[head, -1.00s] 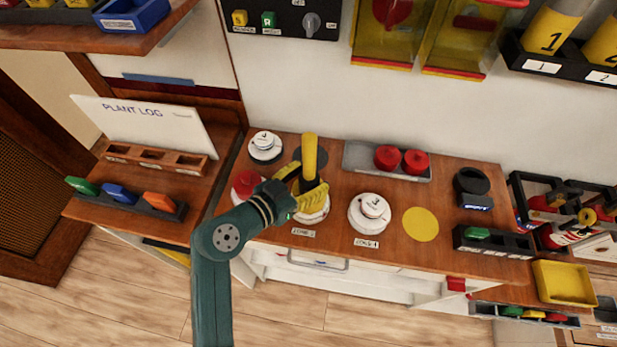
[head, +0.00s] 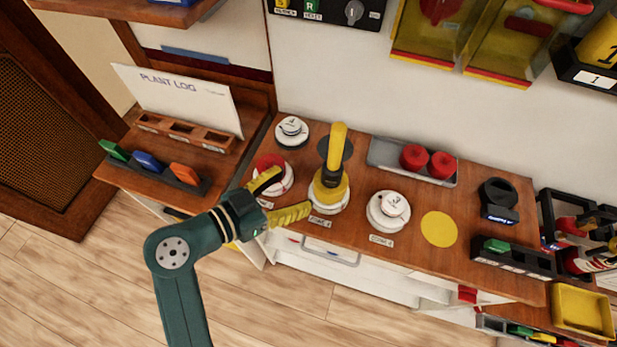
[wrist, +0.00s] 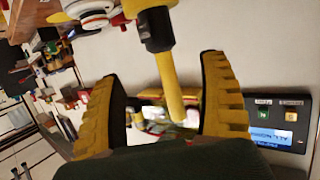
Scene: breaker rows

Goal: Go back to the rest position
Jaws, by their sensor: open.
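My gripper (head: 281,197) has two yellow ribbed fingers, spread apart with nothing between them. In the head view it is over the front left part of the wooden bench (head: 395,252), to the left of a yellow-handled tool (head: 335,150). That tool stands upright on a white round base in the middle of the bench, apart from the fingers. In the wrist view the fingers frame the lower part of the picture, and the tool's yellow and black body (wrist: 165,60) shows beyond them.
A red-topped round unit (head: 272,168) is close behind the fingers. Other white round units (head: 388,211), a grey tray with red knobs (head: 384,158) and a yellow disc (head: 439,229) are on the bench. The plant log board (head: 180,97) stands at left. Open floor lies in front.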

